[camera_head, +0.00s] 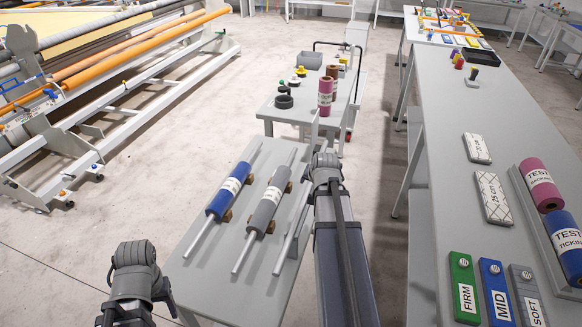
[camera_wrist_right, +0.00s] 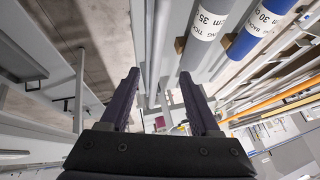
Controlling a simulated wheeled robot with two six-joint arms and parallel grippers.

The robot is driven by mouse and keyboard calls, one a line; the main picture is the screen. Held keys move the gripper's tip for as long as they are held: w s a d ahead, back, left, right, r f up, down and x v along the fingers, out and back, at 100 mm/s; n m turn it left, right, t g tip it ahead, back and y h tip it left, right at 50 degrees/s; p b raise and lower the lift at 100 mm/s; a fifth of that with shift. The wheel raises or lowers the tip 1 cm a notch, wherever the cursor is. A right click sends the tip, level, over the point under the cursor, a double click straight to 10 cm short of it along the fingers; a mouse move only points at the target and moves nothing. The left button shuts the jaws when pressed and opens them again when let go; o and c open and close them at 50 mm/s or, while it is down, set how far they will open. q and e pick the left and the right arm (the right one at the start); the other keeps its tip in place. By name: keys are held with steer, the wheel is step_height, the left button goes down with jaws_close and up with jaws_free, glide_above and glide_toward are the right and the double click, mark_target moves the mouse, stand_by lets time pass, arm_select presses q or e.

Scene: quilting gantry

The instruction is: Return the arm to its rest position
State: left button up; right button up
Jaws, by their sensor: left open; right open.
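My left arm (camera_head: 132,277) shows at the bottom left of the head view as dark grey folded links; no fingers of its gripper show there. My right arm (camera_head: 345,255) rises from the bottom centre of the head view, with a joint near the small cart; its fingers cannot be made out there. In the right wrist view my right gripper (camera_wrist_right: 162,95) has its two dark fingers well apart, with nothing between them. The labelled grey roll (camera_wrist_right: 206,28) and blue roll (camera_wrist_right: 262,25) lie beyond the fingers, apart from them.
The blue roll (camera_head: 229,190) and grey roll (camera_head: 267,209) lie on a low table (camera_head: 206,262), left of my right arm. A cart (camera_head: 342,101) stands beyond. A long bench (camera_head: 440,190) with rulers and labelled blocks runs along the right. The gantry (camera_head: 110,110) is far left; bare floor lies between.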

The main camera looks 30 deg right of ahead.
steer(key=a+f+n+g+y, duration=0.25)
steer(key=a+n, duration=0.45)
steer(key=a, duration=1.6)
steer(key=s+a+n+g, duration=0.2)
steer(key=s+a+n, duration=0.2)
steer(key=a, duration=0.6)
steer(key=s+a+n+g+h, duration=0.1)
steer(key=s+a+n+g, duration=0.1)
steer(key=s+a, duration=0.7)
steer(key=shift+a+f+n, duration=0.35)
steer(key=shift+a+n, duration=0.1)
steer(key=shift+n, duration=0.45)
